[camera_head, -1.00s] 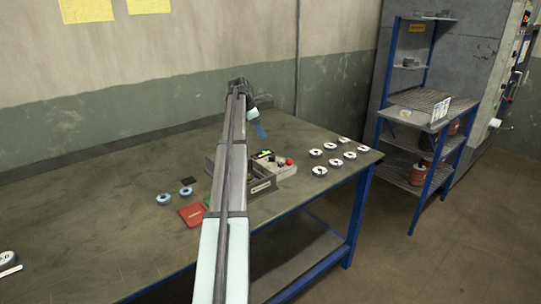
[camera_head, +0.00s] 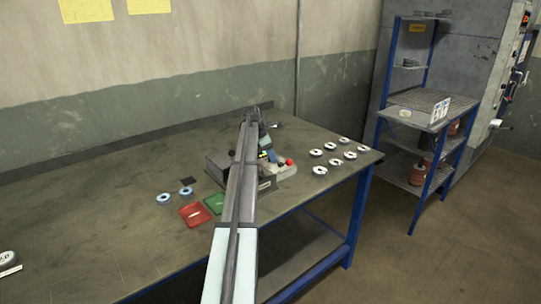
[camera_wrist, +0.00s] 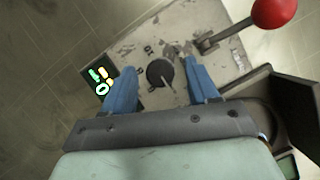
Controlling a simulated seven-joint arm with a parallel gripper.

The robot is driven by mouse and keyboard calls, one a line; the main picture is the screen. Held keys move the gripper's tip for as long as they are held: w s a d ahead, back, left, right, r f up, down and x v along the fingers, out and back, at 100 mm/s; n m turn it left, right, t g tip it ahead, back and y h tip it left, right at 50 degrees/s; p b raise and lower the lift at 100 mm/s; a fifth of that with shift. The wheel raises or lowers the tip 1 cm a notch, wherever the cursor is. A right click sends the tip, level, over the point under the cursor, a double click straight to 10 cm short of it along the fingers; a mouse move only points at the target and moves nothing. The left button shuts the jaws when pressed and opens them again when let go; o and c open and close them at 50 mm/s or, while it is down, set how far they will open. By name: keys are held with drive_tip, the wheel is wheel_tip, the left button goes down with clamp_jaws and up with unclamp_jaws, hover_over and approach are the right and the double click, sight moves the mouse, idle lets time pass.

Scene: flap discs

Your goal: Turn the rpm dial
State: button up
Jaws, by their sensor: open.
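In the wrist view, a round black dial (camera_wrist: 160,73) with a pale pointer sits on a worn grey control panel (camera_wrist: 138,42). My gripper (camera_wrist: 156,62) is open, with one blue finger on each side of the dial. I cannot tell whether the fingers touch it or how far above the panel they are. In the head view, my arm hides the dial, and part of the control box (camera_head: 286,172) shows to the right of the arm. My gripper (camera_head: 270,157) is partly hidden there.
A red-knobbed lever (camera_wrist: 274,12) rises beside the right finger. A lit display (camera_wrist: 101,82) is left of the fingers. Several flap discs (camera_head: 333,162) lie right of the box. A red tray (camera_head: 193,215) and green tray (camera_head: 214,203) lie left of my arm.

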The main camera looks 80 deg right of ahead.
drive_tip(key=shift+c, duration=0.4)
drive_tip(key=c, duration=0.9)
drive_tip(key=shift+m, duration=0.3)
drive_tip(key=m, duration=0.1)
drive_tip(key=m+y, duration=0.1)
drive_tip(key=shift+d+m, duration=0.2)
drive_tip(key=shift+m, duration=0.1)
drive_tip(key=m+y, duration=0.1)
drive_tip(key=m, duration=0.2)
drive_tip(key=shift+d+m+y, duration=0.1)
drive_tip(key=shift+m+y, duration=0.3)
drive_tip(key=m+y, duration=0.1)
drive_tip(key=m, duration=0.2)
drive_tip(key=shift+s+d, duration=0.1)
drive_tip(key=shift+m+t+y, duration=0.4)
drive_tip(key=shift+m+y, duration=0.3)
drive_tip(key=shift+m, duration=1.2)
